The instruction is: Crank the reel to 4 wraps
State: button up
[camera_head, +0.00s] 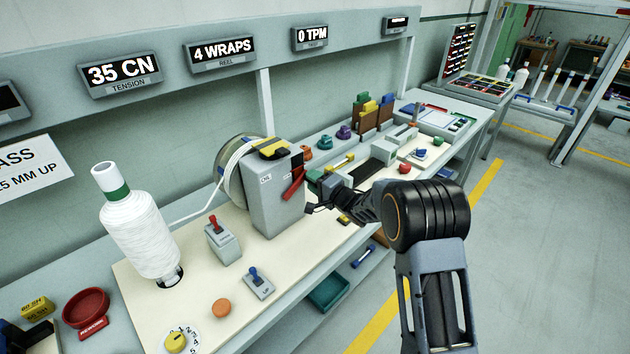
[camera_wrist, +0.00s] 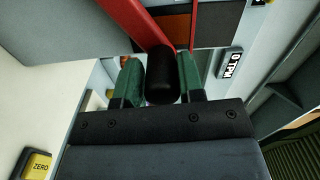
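The reel (camera_head: 232,172) is wound with white yarn on the left of a grey housing (camera_head: 273,200). The REEL display (camera_head: 222,53) reads 4 WRAPS. The red crank arm (camera_head: 293,184) is on the housing's right side; it also shows in the wrist view (camera_wrist: 138,22). In the head view my gripper (camera_head: 314,184) is beside the crank, partly hidden by my wrist.
A white yarn cone (camera_head: 138,235) stands at the left, with yarn running to the reel. A red-lever switch box (camera_head: 223,242) and a blue-lever switch (camera_head: 258,283) stand in front. Other displays read 35 CN (camera_head: 118,73) and 0 TPM (camera_head: 311,37). Floor at the right is clear.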

jog(key=shift+o, duration=1.4)
jog(key=shift+s+a+f, duration=0.1)
jog(key=shift+a, duration=0.1)
jog(key=shift+o, duration=0.7)
jog(key=shift+d, duration=0.15)
jog(key=b+v, duration=0.2)
jog(key=v, duration=1.1)
jog(key=shift+s+d+b, duration=0.25)
jog(key=shift+d+b, duration=0.05)
jog(key=shift+d, duration=0.05)
